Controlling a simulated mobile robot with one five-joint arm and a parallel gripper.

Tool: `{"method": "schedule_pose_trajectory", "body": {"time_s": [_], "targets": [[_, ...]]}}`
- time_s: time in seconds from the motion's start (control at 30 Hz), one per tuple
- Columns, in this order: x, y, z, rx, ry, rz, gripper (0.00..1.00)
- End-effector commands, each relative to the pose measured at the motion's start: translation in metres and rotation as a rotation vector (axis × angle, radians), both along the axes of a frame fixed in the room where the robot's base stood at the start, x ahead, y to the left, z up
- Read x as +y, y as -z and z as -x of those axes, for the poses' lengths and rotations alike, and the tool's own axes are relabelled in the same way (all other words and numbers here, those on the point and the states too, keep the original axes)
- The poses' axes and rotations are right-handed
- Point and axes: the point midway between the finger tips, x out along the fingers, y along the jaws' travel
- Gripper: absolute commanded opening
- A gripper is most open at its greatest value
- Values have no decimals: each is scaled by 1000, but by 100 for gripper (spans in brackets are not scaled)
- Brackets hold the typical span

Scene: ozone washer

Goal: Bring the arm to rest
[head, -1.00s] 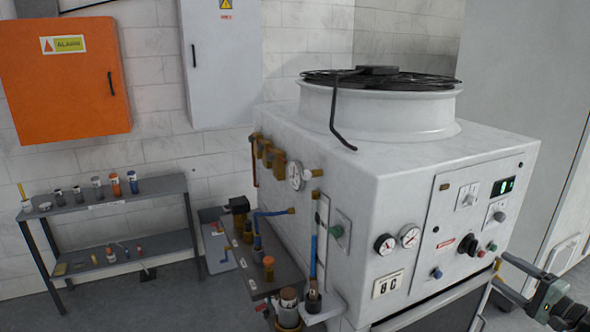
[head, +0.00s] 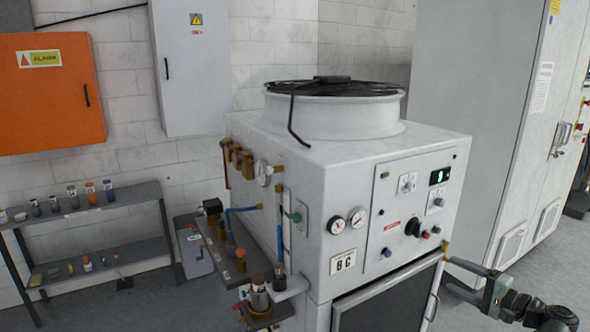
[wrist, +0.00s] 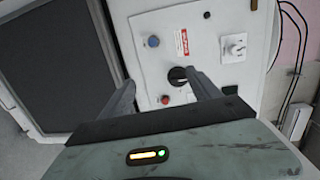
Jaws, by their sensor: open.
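In the head view my gripper (head: 446,274) is at the lower right, its two fingers pointing left beside the front right edge of the white washer machine (head: 370,175). In the wrist view the gripper (wrist: 160,78) is open, with the fingers apart and nothing between them. Beyond the fingers is the machine's control panel with a black rotary knob (wrist: 177,76), a red button (wrist: 165,99) and a blue button (wrist: 152,41). I cannot tell whether a finger touches the machine.
A tall grey cabinet (head: 480,110) stands behind the machine on the right. A shelf (head: 90,217) with several small bottles is at the left, below an orange alarm box (head: 48,95). Pipes and gauges stick out of the machine's left side. Grey floor shows at the lower right.

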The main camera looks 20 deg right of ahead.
Motion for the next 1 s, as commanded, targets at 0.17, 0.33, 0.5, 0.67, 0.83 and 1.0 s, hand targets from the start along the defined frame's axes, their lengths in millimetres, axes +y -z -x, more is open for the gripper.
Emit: {"method": "schedule_pose_trajectory", "body": {"time_s": [0.17, 0.33, 0.5, 0.67, 0.83, 1.0], "targets": [[43, 17, -30, 89, -89, 42, 72], [101, 42, -62, 213, -209, 113, 72], [196, 80, -93, 401, -409, 262, 72], [305, 120, -100, 620, -649, 519, 72], [390, 145, -86, 800, -855, 854, 72], [436, 148, -73, 891, -962, 1137, 72]]}}
